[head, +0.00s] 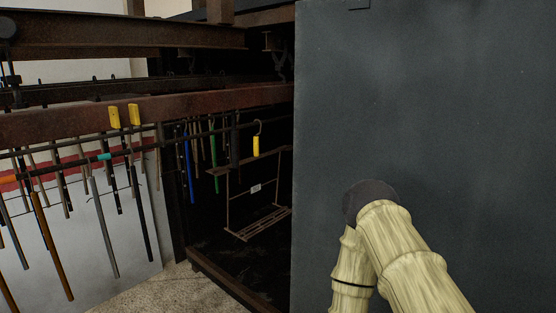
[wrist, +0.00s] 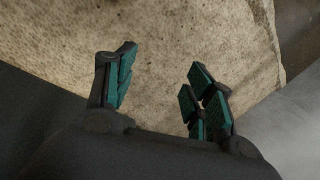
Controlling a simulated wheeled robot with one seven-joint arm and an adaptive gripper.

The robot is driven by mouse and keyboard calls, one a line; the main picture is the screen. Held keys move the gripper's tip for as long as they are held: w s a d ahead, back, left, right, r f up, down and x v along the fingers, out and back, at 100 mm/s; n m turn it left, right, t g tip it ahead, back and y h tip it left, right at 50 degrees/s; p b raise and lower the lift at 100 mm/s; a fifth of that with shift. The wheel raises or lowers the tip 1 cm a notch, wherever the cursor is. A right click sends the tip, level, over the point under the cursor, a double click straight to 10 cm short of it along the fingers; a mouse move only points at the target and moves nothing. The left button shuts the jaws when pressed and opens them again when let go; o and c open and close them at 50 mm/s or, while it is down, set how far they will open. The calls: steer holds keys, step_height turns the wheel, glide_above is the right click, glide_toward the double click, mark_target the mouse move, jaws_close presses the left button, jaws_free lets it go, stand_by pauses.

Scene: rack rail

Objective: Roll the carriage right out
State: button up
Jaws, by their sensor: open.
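A thin brown wire frame (head: 229,205) with a small white label hangs in the dark opening of the rack in the head view. A hook with a yellow grip (head: 256,146) shows at its top. It looks like the carriage, but I cannot tell for sure, and no wheels are visible. The rail (head: 75,157) is a dark bar that runs below a rusty beam. My gripper (wrist: 162,85) is open and empty in the wrist view, its teal-padded fingers apart over a rough beige surface. The gripper is not seen in the head view.
A large dark grey panel (head: 430,110) fills the right of the head view, beside my arm. Many rods and tools hang along the rail at left. Two yellow blocks (head: 134,114) sit on the rusty beam (head: 60,122). Pale floor (head: 160,292) shows at the bottom.

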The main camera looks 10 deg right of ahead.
steer(key=w+a+r+m+t+y, duration=0.1)
steer(key=w+a+r+m, duration=0.3)
steer(key=w, duration=0.5)
steer(key=w+a+r+m+t+y+b, duration=0.1)
steer(key=w+a+r+m+t+y, duration=0.1)
steer(key=w+a+r, duration=0.5)
steer(key=w+a+r+m+t+y, duration=0.15)
steer(key=w+r+m, duration=0.25)
steer(key=w, duration=0.6)
steer(key=m+t+y+b, duration=0.25)
steer(key=m+t, duration=0.65)
steer(key=m, duration=0.5)
glide_toward(237, 148)
steer(key=shift+y, duration=0.4)
steer(key=p+x, duration=0.3)
steer(key=x, duration=0.4)
steer(key=shift+d+f, duration=0.15)
steer(key=shift+f, duration=0.05)
steer(key=shift+w, duration=0.1)
steer(key=shift+w, duration=0.1)
